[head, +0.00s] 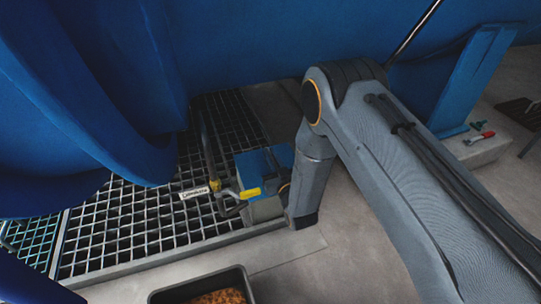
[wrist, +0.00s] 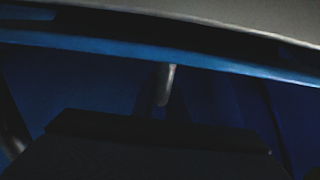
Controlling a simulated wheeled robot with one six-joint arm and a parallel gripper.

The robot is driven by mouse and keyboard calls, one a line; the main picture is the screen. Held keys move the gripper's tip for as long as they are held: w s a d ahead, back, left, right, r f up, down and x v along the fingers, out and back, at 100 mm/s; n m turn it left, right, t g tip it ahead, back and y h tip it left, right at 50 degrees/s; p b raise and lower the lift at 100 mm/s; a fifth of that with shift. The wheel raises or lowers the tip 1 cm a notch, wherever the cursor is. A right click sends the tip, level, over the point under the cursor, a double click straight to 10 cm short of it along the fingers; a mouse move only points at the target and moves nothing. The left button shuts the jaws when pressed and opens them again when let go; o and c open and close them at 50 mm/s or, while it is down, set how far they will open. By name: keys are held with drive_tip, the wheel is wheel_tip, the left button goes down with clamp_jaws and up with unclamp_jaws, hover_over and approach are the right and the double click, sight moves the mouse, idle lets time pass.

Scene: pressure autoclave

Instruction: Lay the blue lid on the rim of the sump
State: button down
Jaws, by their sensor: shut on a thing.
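The blue lid (head: 262,166) shows in the head view as a blue panel just left of my arm's lower end, above a light grey box (head: 264,210). This box looks like the sump, but I cannot tell for sure, and its rim is mostly hidden. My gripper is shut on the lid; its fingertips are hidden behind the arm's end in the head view. In the dark wrist view a blue band (wrist: 150,54), probably the lid's edge, crosses the upper part. I cannot tell whether the lid touches the box.
A pipe with a white label (head: 195,192) and a yellow handle (head: 250,193) stand close left of the lid. Floor grating (head: 130,220) lies to the left. Large blue vessel walls (head: 240,40) rise behind. A dark tray (head: 165,296) with brown contents sits at the front.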

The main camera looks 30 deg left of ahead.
drive_tip(key=shift+f, duration=0.35)
drive_tip(key=c, duration=1.7)
unclamp_jaws()
drive_tip(key=shift+f, duration=0.15)
drive_tip(key=shift+p+v, duration=1.55)
drive_tip(key=shift+v, duration=2.35)
